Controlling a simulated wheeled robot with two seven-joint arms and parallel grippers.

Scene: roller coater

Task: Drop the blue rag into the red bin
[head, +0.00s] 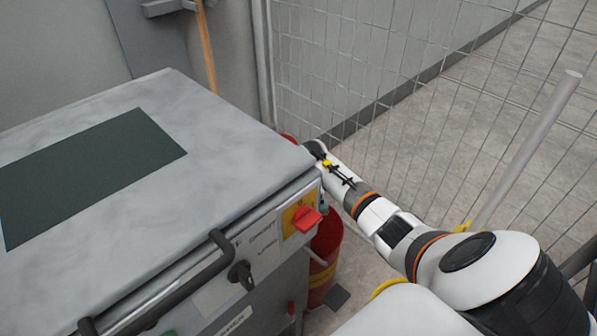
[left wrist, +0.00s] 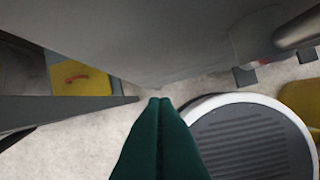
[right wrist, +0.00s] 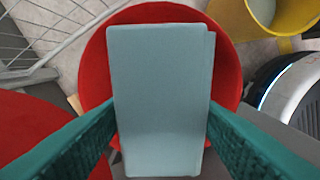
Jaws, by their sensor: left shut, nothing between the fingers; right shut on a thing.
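The blue rag (right wrist: 160,75), a pale grey-blue folded rectangle, is gripped between the teal fingers of my right gripper (right wrist: 162,112). In the right wrist view it overlaps a round red bin (right wrist: 95,62), whose rim shows on both sides of it. The rag hides most of the bin's opening. In the head view a red bin (head: 325,250) with a yellow band stands beside the machine; my right arm reaches past the machine's corner, and the rag is hidden there. My left gripper (left wrist: 160,101) is shut and empty, low beside the machine.
A grey machine (head: 215,125) with a red switch (head: 306,219) fills the left of the head view. A mesh fence (head: 410,60) stands behind. A second red object (right wrist: 40,125) and a yellow container (right wrist: 235,20) flank the bin in the right wrist view.

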